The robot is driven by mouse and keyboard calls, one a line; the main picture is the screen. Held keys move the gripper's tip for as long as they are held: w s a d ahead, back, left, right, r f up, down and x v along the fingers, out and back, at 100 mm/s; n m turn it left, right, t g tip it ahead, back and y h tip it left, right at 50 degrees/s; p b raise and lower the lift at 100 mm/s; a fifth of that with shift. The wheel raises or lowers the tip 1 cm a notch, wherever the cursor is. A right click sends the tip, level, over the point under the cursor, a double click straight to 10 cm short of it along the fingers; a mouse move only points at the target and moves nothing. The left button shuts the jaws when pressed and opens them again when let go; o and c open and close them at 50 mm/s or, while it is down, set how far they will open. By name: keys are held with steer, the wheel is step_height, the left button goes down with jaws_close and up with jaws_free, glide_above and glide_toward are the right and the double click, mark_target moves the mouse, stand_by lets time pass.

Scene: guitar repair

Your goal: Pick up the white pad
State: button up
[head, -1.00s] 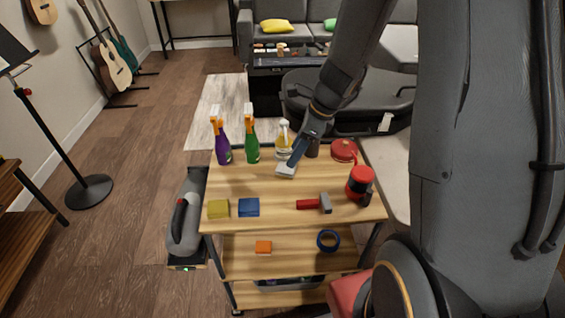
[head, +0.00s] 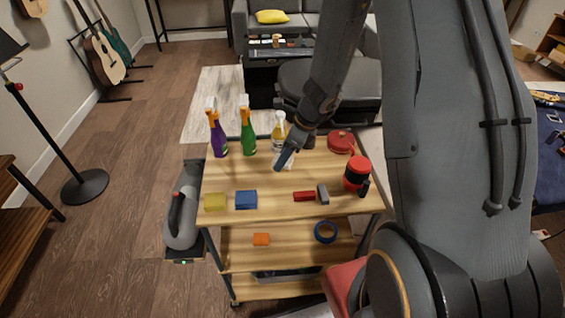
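The white pad (head: 290,161) lies at or just above the top of the wooden cart (head: 268,181), near its back middle. Only a small pale part of it shows, as my gripper covers the rest. My gripper (head: 281,164) points down and to the left, right over the pad. I cannot tell whether its fingers are open or shut, or whether they touch the pad.
A yellow block (head: 214,202), blue block (head: 246,200), hammer (head: 311,195) and red-black container (head: 355,173) are nearer the front.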

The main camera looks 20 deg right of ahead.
steer(key=c, duration=0.9)
steer(key=shift+o, duration=0.2)
steer(key=shift+r, duration=0.15)
